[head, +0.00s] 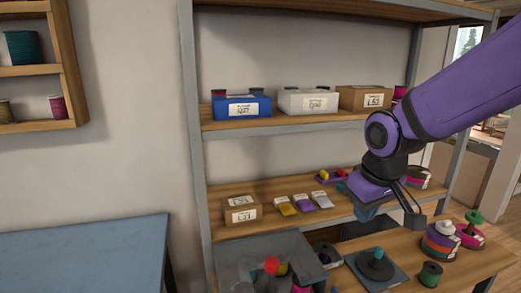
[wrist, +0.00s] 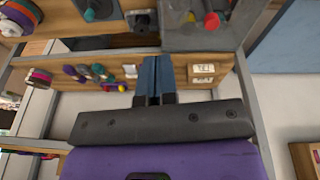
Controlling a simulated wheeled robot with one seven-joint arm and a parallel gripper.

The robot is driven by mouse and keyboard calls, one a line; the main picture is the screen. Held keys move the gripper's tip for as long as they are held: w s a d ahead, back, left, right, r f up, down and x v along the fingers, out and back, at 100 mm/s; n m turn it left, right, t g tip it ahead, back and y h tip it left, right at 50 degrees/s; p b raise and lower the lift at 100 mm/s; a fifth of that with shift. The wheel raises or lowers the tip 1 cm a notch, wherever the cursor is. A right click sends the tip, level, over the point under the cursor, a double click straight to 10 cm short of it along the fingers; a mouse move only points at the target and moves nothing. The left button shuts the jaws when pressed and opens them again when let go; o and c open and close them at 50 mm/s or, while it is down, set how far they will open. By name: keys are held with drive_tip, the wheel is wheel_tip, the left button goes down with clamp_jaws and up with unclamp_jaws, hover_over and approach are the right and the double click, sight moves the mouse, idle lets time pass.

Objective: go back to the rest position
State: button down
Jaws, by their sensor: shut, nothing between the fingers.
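My purple arm reaches in from the right in the head view. My gripper (head: 368,211) hangs in front of the shelf unit, above the workbench (head: 405,249). In the wrist view the two blue fingers of my gripper (wrist: 153,73) lie side by side, closed together, with nothing between them. The gripper touches nothing that I can see. It hides part of the middle shelf behind it.
The shelf unit (head: 202,135) holds a blue box (head: 241,106), a white box (head: 308,102) and cardboard boxes. On the bench stand a dark disc with a teal top (head: 375,265), a green spool (head: 431,274) and stacked coloured spools (head: 440,242). A grey bin (head: 262,250) is left of them.

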drive_tip(key=s+d+r+m+t, duration=0.1)
drive_tip(key=s+d+r+m, duration=0.1)
drive_tip(key=s+d+r, duration=0.3)
drive_tip(key=s+d+r+m+t, duration=0.1)
drive_tip(key=s+d+r, duration=0.3)
drive_tip(key=s, duration=0.6)
drive_tip(key=shift+d+r+m, duration=0.4)
drive_tip(key=shift+r+m, duration=0.05)
drive_tip(key=shift+m, duration=0.25)
